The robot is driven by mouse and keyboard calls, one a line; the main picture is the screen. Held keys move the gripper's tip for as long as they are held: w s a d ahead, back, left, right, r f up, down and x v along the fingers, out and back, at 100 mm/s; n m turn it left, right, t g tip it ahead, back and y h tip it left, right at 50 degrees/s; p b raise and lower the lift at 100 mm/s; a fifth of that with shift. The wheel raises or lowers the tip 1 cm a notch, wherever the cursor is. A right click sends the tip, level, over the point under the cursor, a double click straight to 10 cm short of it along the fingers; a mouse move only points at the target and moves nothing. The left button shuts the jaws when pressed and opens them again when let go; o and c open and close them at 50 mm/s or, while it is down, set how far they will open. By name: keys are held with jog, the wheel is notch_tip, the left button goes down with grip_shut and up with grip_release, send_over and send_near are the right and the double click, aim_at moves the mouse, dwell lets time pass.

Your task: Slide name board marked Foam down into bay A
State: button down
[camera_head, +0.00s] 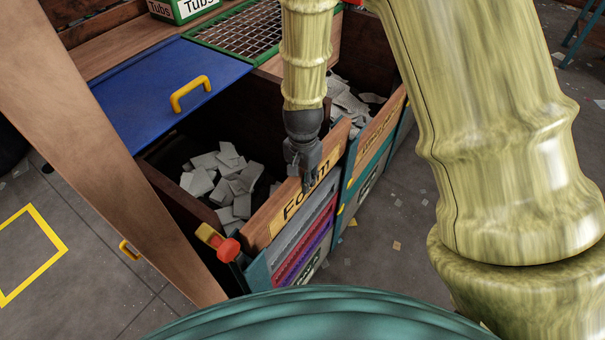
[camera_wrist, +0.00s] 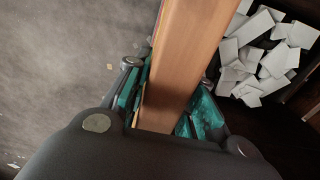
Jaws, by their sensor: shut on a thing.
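The name board marked Foam (camera_head: 290,207) is a wooden plank with a yellow label. It stands along the front of the left bin, above a stack of grey, purple and red strips. My gripper (camera_head: 305,172) is shut on the board's top edge near its right part, covering a little of the label. In the wrist view the board (camera_wrist: 186,55) runs between the fingers of my gripper (camera_wrist: 168,82). Its lower edge and the depth it sits in the slots are hard to tell. No letter A is readable on the bays.
The left bin holds grey pieces (camera_head: 225,178); a second bin to the right has its own labelled board (camera_head: 380,132). A blue lid (camera_head: 165,82) with a yellow handle lies behind. A red-tipped part (camera_head: 226,248) stands by the board's left end. A brown beam (camera_head: 110,150) crosses the left.

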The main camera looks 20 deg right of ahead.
jog(key=shift+f+b, duration=1.3)
jog(key=shift+f, duration=2)
jog(key=shift+f, duration=0.7)
jog(key=c, duration=1.1)
grip_release()
jog(key=shift+r, duration=6.05)
jog(key=shift+a, duration=0.1)
